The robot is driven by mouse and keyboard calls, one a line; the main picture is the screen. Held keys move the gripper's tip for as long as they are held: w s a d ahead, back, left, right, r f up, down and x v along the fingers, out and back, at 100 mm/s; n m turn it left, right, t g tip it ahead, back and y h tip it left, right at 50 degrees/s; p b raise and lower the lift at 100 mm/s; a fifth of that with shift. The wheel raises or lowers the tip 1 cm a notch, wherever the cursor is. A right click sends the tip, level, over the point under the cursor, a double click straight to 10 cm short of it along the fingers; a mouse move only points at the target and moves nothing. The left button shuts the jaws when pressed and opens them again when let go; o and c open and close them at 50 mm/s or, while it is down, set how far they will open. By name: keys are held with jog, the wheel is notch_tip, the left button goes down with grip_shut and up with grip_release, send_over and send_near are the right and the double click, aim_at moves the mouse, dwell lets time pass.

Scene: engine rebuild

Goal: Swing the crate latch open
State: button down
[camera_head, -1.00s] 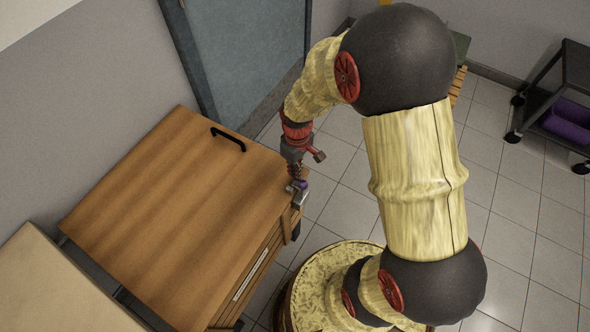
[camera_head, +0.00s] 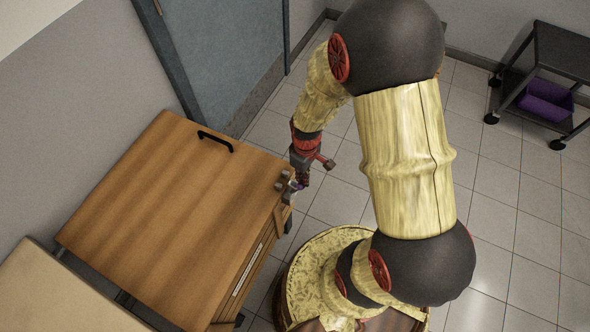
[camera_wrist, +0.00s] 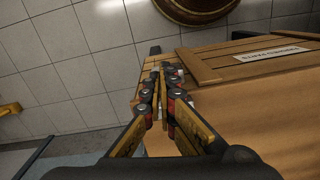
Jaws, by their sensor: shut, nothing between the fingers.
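The wooden crate (camera_head: 165,230) stands at the left in the head view, its lid down, with a black handle (camera_head: 215,139) on top. Small grey metal latch parts (camera_head: 282,181) sit at the lid's right corner. My gripper (camera_head: 299,184) is just right of that corner, pointing down, and partly hides the latch area. In the wrist view my gripper (camera_wrist: 158,70) has its fingers together with nothing between them, by the crate's edge. A pale bit of metal shows behind the fingers there. I cannot tell whether the fingers touch the latch, or its exact angle.
A labelled slatted side (camera_wrist: 265,55) of the crate shows in the wrist view. A pale board or box (camera_head: 50,295) lies at the lower left. A blue-grey door (camera_head: 225,60) is behind. A dark cart (camera_head: 550,75) with a purple bin stands far right.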

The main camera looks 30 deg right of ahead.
jog(key=shift+s+d+f+p, duration=0.15)
jog(key=shift+s+d+f, duration=0.6)
jog(key=shift+s, duration=0.25)
jog(key=shift+s+d+f+p, duration=0.15)
jog(key=shift+s+d+f, duration=0.55)
jog(key=shift+s, duration=0.3)
jog(key=shift+f, duration=0.1)
jog(key=s+d+r+p, duration=0.5)
jog(key=r, duration=0.4)
jog(key=shift+s, duration=0.25)
